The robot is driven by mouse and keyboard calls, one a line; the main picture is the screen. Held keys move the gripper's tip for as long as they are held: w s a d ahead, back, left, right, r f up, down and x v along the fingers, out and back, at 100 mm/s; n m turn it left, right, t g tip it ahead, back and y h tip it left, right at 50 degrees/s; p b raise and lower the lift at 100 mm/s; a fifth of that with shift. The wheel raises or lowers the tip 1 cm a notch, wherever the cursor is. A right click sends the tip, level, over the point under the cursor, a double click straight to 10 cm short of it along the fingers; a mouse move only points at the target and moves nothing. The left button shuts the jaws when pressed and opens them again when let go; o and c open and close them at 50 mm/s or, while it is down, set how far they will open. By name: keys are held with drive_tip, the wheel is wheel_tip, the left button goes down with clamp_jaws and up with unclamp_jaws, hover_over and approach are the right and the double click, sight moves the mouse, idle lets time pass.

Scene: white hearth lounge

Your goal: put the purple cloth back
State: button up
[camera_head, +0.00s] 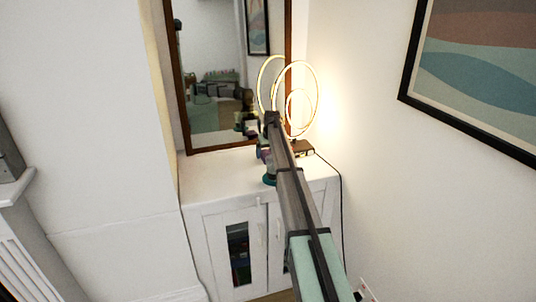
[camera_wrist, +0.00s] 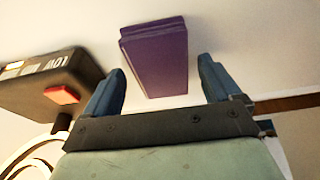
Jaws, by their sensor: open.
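The purple cloth (camera_wrist: 157,62) is a folded, block-shaped bundle on a white surface in the wrist view. My gripper (camera_wrist: 161,66) is open, with one blue-grey finger to each side of the cloth in that view. Gaps show between the fingers and the cloth, and nothing is held. In the head view, my arm reaches over the white cabinet (camera_head: 215,184) and the gripper is at its top, near the mirror. A small purple patch (camera_head: 262,154) beside the gripper there may be the cloth; my arm hides most of that spot.
A dark box with printed lettering and a red block (camera_wrist: 48,85) is close left of the gripper in the wrist view. A lit ring lamp (camera_head: 317,92) stands at the cabinet's back right. A brown-framed mirror (camera_head: 181,100) is behind. The cabinet top's left part is clear.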

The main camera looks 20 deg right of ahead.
drive_tip(key=v, duration=1.1)
drive_tip(key=shift+r, duration=0.4)
drive_tip(key=s+a+f+n+t, duration=0.2)
drive_tip(key=s+a+f+n, duration=0.3)
drive_tip(key=s+a, duration=0.55)
drive_tip(key=s+a+f+n+t, duration=0.1)
drive_tip(key=s+a+f+n, duration=0.1)
drive_tip(key=s+a+f, duration=0.85)
drive_tip(key=s+d+f+m+g, duration=0.25)
drive_tip(key=s+f+g, duration=0.35)
drive_tip(key=s+f, duration=1.85)
drive_tip(key=s+f+m+g, duration=0.1)
drive_tip(key=s+f, duration=0.4)
drive_tip(key=s, duration=0.5)
drive_tip(key=s+f+m+g, duration=0.2)
drive_tip(key=s+f+g, duration=0.1)
drive_tip(key=s, duration=0.8)
drive_tip(key=s+f+m+g, duration=0.1)
drive_tip(key=s+f+g, duration=0.1)
drive_tip(key=s+f, duration=0.4)
drive_tip(key=s+a, duration=0.1)
drive_tip(key=s, duration=0.4)
drive_tip(key=shift+f+g, duration=0.35)
drive_tip(key=shift+g, duration=0.05)
drive_tip(key=shift+s+m, duration=0.15)
drive_tip(key=shift+m, duration=0.1)
